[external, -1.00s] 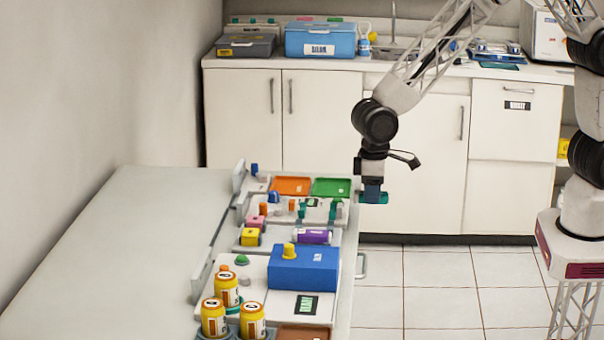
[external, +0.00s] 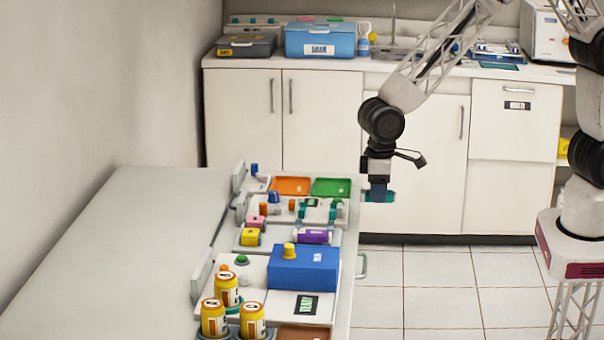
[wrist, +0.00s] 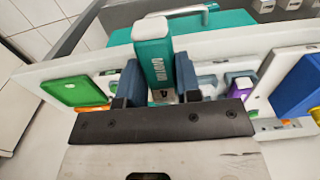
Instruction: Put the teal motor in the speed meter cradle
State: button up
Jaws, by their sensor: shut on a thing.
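The teal motor (wrist: 153,48), with a white end and a lettered label, is between the two dark blue fingers of my gripper (wrist: 159,78) in the wrist view. In the external view my gripper (external: 378,190) is shut on it, and its teal end (external: 391,197) sticks out to the right. It hangs in the air just off the right edge of the table, level with the table's far part. I cannot tell for sure which fixture is the speed meter cradle. A blue box with a yellow knob (external: 303,268) stands beside a small display panel (external: 308,306).
Orange (external: 291,186) and green (external: 331,187) trays lie at the table's far end. A purple cylinder (external: 313,237), a yellow block (external: 250,237) and several small pegs stand nearby. Yellow bottles (external: 227,289) crowd the near end. The table's left side (external: 120,250) is clear.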

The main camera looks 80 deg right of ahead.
jog(key=w+d+r, duration=0.1)
jog(key=w+d, duration=0.1)
jog(key=w, duration=0.5)
jog(key=w+d+r, duration=0.1)
jog(key=w+d, duration=0.1)
jog(key=w, duration=0.5)
jog(key=shift+w+r, duration=0.25)
jog(key=shift+w, duration=0.15)
jog(key=shift+f, duration=0.2)
jog(key=shift+f, duration=3.35)
jog(key=shift+f, duration=0.1)
jog(key=o, duration=1)
